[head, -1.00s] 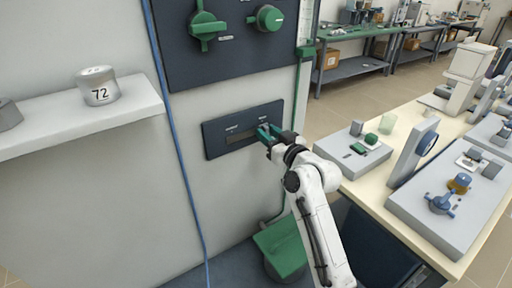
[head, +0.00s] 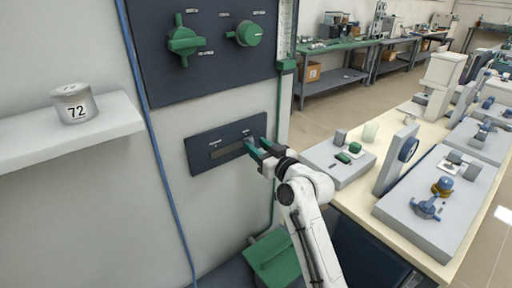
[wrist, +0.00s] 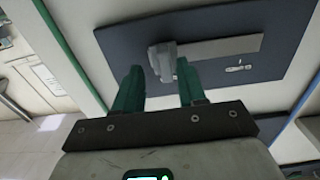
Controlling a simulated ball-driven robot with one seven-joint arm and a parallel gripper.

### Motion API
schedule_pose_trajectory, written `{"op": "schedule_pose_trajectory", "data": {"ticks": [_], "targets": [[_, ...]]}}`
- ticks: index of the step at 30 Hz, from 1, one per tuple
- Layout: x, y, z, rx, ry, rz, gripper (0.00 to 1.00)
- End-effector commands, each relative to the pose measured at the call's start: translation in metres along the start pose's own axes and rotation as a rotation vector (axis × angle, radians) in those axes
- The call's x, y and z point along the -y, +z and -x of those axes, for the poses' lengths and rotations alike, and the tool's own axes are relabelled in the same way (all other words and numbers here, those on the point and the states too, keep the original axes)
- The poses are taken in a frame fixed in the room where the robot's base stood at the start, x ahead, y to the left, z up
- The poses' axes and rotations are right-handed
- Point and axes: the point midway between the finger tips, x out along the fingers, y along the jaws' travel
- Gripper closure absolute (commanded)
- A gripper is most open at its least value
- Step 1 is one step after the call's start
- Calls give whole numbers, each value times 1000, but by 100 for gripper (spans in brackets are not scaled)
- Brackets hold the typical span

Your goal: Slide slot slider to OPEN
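The slot plate (head: 200,158) is a dark blue panel on the pale wall with a grey horizontal slot (head: 225,150). In the wrist view the plate (wrist: 285,30) shows its slot (wrist: 220,47) and a grey slider knob (wrist: 163,60) at the slot's left end in that view. In the head view the knob cannot be made out behind the fingers. My gripper (head: 257,149) is in front of the plate's right end. In the wrist view my gripper (wrist: 158,75) has its green fingers apart, with the knob just beyond and between the tips. No clear contact shows. The small labels are unreadable.
A dark panel with green knobs (head: 184,40) is above the plate. A shelf (head: 70,135) with a "72" weight (head: 74,103) is at left. A blue cable (head: 160,150) runs down the wall. A bench (head: 355,200) with devices is at right.

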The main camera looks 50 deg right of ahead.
Motion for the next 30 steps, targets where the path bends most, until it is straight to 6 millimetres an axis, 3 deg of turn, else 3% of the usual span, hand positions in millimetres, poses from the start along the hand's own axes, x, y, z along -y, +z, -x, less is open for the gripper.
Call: {"op": "schedule_pose_trajectory", "data": {"ticks": [9,15,30], "targets": [[1,3,60,1,0,0,60],[1,2,87,1,-1,-1,60],[1,0,96,1,-2,0,60]]}}
